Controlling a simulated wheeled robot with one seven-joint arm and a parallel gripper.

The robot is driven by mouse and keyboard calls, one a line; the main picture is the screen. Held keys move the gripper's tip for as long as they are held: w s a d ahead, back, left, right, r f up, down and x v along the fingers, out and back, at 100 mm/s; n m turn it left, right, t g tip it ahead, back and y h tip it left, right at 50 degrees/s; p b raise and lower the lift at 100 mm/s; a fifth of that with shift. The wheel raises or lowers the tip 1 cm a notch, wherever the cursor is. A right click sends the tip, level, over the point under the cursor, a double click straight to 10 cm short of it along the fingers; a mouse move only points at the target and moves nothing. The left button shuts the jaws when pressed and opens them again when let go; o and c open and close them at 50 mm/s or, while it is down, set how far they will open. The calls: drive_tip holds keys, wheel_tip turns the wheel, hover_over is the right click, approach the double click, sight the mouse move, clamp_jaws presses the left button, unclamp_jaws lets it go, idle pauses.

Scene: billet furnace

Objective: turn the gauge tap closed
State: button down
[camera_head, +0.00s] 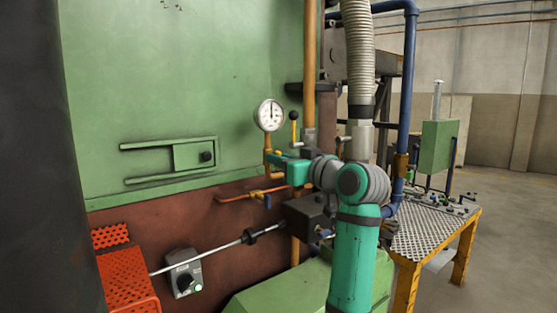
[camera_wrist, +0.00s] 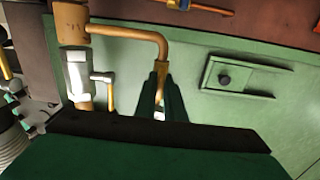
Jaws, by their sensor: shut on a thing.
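The round white-faced gauge (camera_head: 269,115) stands on a thin brass pipe (camera_head: 267,143) in front of the green furnace wall. My gripper (camera_head: 270,158) is at this pipe, just below the gauge. In the wrist view, the two dark green fingers (camera_wrist: 160,98) are close together at the end of the bent brass pipe (camera_wrist: 130,32). They are shut on the gauge tap (camera_wrist: 159,113), of which only a small pale bit shows between them. The fingers hide most of the tap, so its handle angle cannot be told.
A copper pipe with an orange fitting (camera_head: 257,194) runs below my gripper. A thick vertical pipe (camera_head: 309,60) and a ribbed hose (camera_head: 359,45) are to the right. A perforated table (camera_head: 432,232) stands further right.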

drive_tip(key=shift+m, duration=0.3)
drive_tip(key=m, duration=0.8)
drive_tip(key=shift+d, duration=0.2)
drive_tip(key=m, duration=0.4)
drive_tip(key=shift+w+f+m, duration=0.1)
drive_tip(key=shift+m, duration=0.2)
drive_tip(key=m, duration=0.4)
drive_tip(key=shift+f+m, duration=0.15)
drive_tip(key=shift+m, duration=0.15)
drive_tip(key=c, duration=1.8)
unclamp_jaws()
drive_tip(key=shift+c, duration=0.2)
drive_tip(key=shift+d, duration=0.1)
